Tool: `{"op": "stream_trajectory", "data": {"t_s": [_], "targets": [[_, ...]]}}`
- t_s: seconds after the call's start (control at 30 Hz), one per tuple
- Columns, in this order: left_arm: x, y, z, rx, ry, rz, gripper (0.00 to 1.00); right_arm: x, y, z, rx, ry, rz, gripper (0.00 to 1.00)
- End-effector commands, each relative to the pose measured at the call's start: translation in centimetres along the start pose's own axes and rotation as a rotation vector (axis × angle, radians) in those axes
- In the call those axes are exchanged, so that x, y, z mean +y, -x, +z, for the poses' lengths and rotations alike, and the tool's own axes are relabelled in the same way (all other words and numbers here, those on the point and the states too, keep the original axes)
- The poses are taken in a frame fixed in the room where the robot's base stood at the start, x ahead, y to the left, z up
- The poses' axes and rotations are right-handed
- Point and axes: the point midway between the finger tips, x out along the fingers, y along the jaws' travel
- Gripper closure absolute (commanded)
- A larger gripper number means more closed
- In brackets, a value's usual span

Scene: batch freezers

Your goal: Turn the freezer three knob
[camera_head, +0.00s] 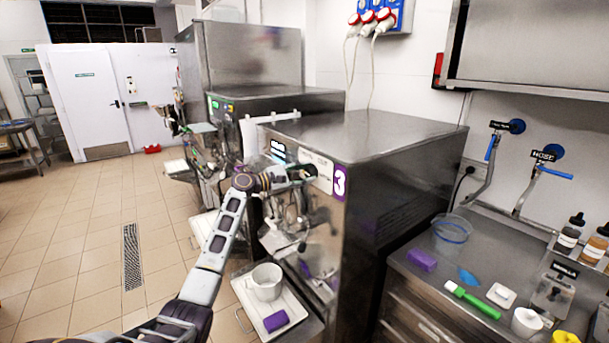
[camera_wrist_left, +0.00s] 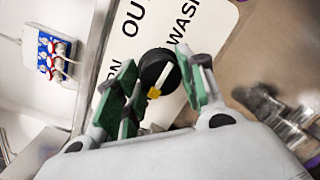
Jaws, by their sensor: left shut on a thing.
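Freezer three (camera_head: 395,135) is a steel box machine with a purple "3" label (camera_head: 340,183) on its front corner. My left gripper (camera_head: 298,173) reaches its upper front panel from the left. In the left wrist view, the knob (camera_wrist_left: 154,68) is round and black with a pale bar across it and a small yellow mark. It sits on a white panel (camera_wrist_left: 150,25) with black lettering. The green-padded fingers of my left gripper (camera_wrist_left: 158,66) are on either side of the knob and shut on it. My right gripper is not in view.
A white tray (camera_head: 247,295) below the freezer's front holds a white pot (camera_head: 267,281) and a purple sponge (camera_head: 276,320). A counter (camera_head: 415,270) with taps, bottles and a green-handled brush (camera_head: 472,300) stands at right. The tiled floor at left is open.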

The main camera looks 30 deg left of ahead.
Motion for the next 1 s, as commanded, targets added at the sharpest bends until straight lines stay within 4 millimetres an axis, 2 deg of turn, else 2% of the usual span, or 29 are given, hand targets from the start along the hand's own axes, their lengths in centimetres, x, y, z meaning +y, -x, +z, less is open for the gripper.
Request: {"op": "stream_trajectory", "data": {"t_s": [0.23, 0.63, 0.67, 0.8, 1.0], "targets": [[-0.06, 0.0, -0.09, -0.004, 0.063, 0.004, 0.84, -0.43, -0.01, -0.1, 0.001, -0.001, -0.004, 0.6], [-0.08, 0.0, -0.11, -0.004, 0.071, 0.005, 0.84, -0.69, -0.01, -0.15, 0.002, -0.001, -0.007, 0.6], [-0.08, 0.0, -0.11, -0.004, 0.071, 0.005, 0.58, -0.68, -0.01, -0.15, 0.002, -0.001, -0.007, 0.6], [-0.07, -0.01, -0.09, -0.004, 0.07, 0.005, 0.4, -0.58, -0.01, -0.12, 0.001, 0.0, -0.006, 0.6], [-0.04, -0.01, -0.05, -0.005, 0.069, 0.005, 0.39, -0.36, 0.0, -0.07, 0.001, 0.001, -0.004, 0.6]]}}
